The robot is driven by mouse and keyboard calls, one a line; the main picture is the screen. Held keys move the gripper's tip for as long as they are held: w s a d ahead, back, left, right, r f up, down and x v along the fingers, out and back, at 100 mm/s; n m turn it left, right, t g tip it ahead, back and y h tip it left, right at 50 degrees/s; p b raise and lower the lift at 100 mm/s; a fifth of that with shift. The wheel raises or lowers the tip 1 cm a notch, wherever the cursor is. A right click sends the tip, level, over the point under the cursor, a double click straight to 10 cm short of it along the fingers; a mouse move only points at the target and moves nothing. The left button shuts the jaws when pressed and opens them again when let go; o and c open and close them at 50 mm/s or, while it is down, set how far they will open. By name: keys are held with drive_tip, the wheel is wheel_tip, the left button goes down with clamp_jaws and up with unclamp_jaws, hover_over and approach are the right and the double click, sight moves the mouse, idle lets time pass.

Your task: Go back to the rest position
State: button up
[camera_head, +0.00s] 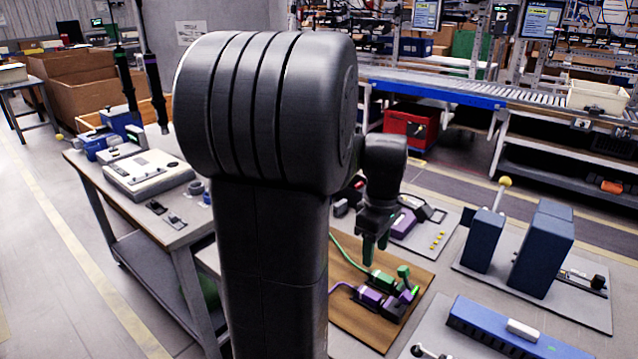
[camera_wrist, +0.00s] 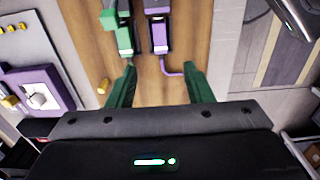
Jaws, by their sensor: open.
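My gripper (camera_head: 376,248) hangs pointing down above the brown wooden board (camera_head: 350,325) in the head view. In the wrist view its two green fingers (camera_wrist: 160,87) are spread apart, with only bare wood between them. A green connector (camera_wrist: 116,35) and a purple connector (camera_wrist: 158,38) lie on the board beyond the fingertips. In the head view the green connector (camera_head: 384,279) and the purple connector (camera_head: 369,297) sit just below my gripper, apart from it. My own arm hides the left part of the board.
A grey table (camera_head: 140,205) with a white device (camera_head: 148,174) stands at the left. Blue upright blocks (camera_head: 542,250) and a lever with a yellow knob (camera_head: 505,182) stand at the right. A blue box (camera_head: 515,335) lies at the front right. Two dark screwdrivers (camera_head: 126,82) hang at the left.

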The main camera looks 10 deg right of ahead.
sight(370, 293)
wheel_tip(370, 293, down, 13)
drive_tip(key=shift+f+b, duration=0.1)
drive_tip(key=shift+b, duration=0.6)
drive_tip(key=shift+r+p, duration=0.3)
drive_tip(key=shift+r, duration=0.3)
